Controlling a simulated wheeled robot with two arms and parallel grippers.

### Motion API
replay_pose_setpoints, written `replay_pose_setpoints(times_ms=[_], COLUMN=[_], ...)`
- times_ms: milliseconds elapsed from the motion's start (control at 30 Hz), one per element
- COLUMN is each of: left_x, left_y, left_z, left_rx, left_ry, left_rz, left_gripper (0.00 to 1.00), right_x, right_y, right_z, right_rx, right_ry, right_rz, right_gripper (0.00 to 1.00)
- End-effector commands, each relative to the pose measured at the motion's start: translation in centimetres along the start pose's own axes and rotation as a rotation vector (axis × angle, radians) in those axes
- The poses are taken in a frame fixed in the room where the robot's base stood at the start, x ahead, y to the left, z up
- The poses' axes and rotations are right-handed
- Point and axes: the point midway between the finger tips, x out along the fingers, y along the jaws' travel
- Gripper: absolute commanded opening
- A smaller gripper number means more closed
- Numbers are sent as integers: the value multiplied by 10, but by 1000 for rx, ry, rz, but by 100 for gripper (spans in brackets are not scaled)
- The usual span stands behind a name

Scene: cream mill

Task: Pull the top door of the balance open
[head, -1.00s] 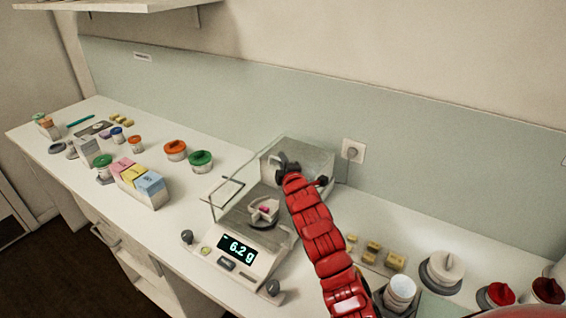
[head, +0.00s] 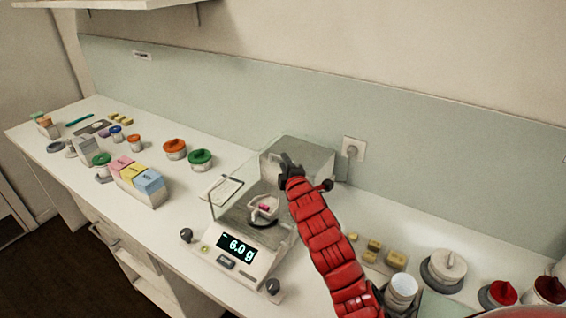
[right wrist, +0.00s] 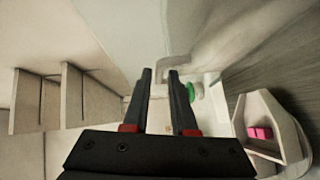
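The balance (head: 247,262) stands on the bench, its display reading 6.0 g. Its clear glass shield (head: 226,205) stands around the pan, and a grey housing (head: 312,158) is behind it. A small white dish (head: 264,208) with a pink piece sits on the pan; the dish also shows at the right of the right wrist view (right wrist: 262,150). My right gripper (head: 286,163) is at the top of the shield, in front of the housing. In the right wrist view its two fingers (right wrist: 160,76) are apart with a gap between them. The clear top door's outline is hard to make out. My left gripper is out of view.
Coloured boxes (head: 137,178) and jars with green (head: 200,157) and orange (head: 175,147) lids stand left of the balance. Yellow weights (head: 375,245), a white cup (head: 402,290) and a large white knobbed jar (head: 445,267) are to the right. A wall socket (head: 352,148) is behind.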

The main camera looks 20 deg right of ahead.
Motion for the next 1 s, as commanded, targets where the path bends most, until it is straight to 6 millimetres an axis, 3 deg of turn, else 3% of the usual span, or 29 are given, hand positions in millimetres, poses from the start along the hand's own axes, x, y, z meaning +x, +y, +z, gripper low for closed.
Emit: replay_pose_setpoints(times_ms=[633, 700, 1000], left_x=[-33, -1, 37], left_y=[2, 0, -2], left_z=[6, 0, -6], left_rx=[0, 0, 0], left_ry=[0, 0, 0], left_rz=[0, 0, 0], left_gripper=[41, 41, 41], right_x=[-115, -119, -137], right_y=[-3, 8, 3], right_z=[2, 0, 0], right_rx=[-2, 4, 2], right_ry=[-3, -3, -2], right_rz=[1, -9, -6], right_gripper=[25, 25, 25])
